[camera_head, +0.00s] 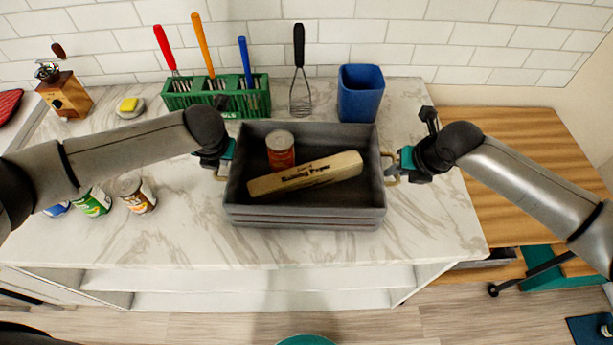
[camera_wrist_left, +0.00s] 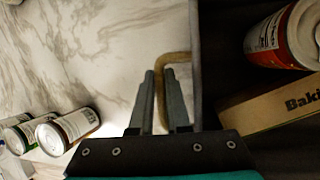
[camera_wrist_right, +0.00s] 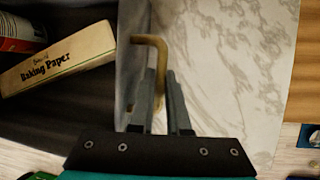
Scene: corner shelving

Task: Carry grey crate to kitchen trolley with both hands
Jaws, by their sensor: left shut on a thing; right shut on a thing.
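The grey crate (camera_head: 305,215) is over the marble counter in the head view, level, with a red-labelled can (camera_head: 281,150) and a baking paper box (camera_head: 306,175) inside. I cannot tell whether its base touches the counter. My left gripper (camera_head: 222,160) is shut on the crate's left brass handle, which shows between the fingers in the left wrist view (camera_wrist_left: 163,95). My right gripper (camera_head: 399,166) is shut on the right handle, seen in the right wrist view (camera_wrist_right: 159,75). The wooden-topped kitchen trolley (camera_head: 530,150) stands at the right, partly hidden by my right arm.
The counter's right end is clear; the visible trolley top looks bare.

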